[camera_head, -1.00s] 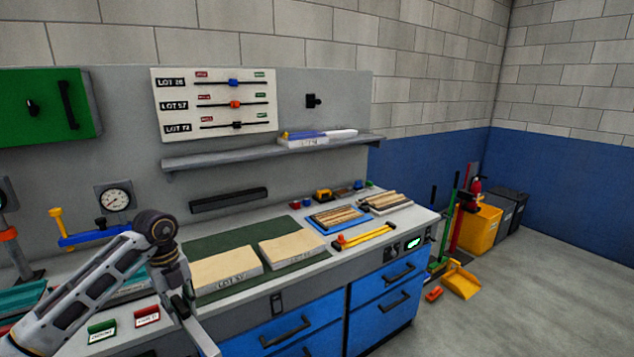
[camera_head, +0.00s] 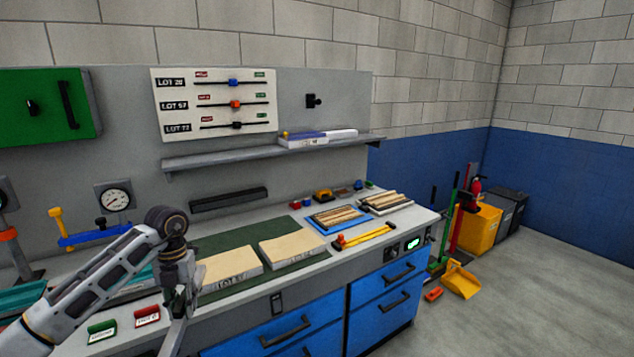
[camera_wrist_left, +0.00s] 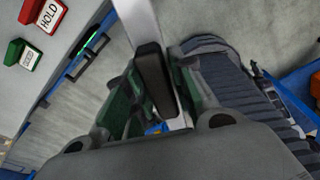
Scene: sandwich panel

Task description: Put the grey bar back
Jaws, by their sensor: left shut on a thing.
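My left gripper (camera_head: 178,303) is at the front edge of the bench, left of the pale LOT panels. It is shut on a grey bar (camera_head: 172,339), which slants down and to the left past the front edge. In the left wrist view the bar (camera_wrist_left: 138,22) runs between the fingers (camera_wrist_left: 158,95), with a black block (camera_wrist_left: 153,75) against it. The bar's far end is out of the head view. My right gripper is not in view.
A dark strip (camera_head: 228,200) is on the back panel below the shelf (camera_head: 230,160). Two pale panels (camera_head: 232,263) (camera_head: 292,247) lie on a green mat (camera_head: 218,243). Green (camera_head: 102,331) and red (camera_head: 147,316) signs stand near the front edge. Orange-handled tools (camera_head: 363,237) lie farther right.

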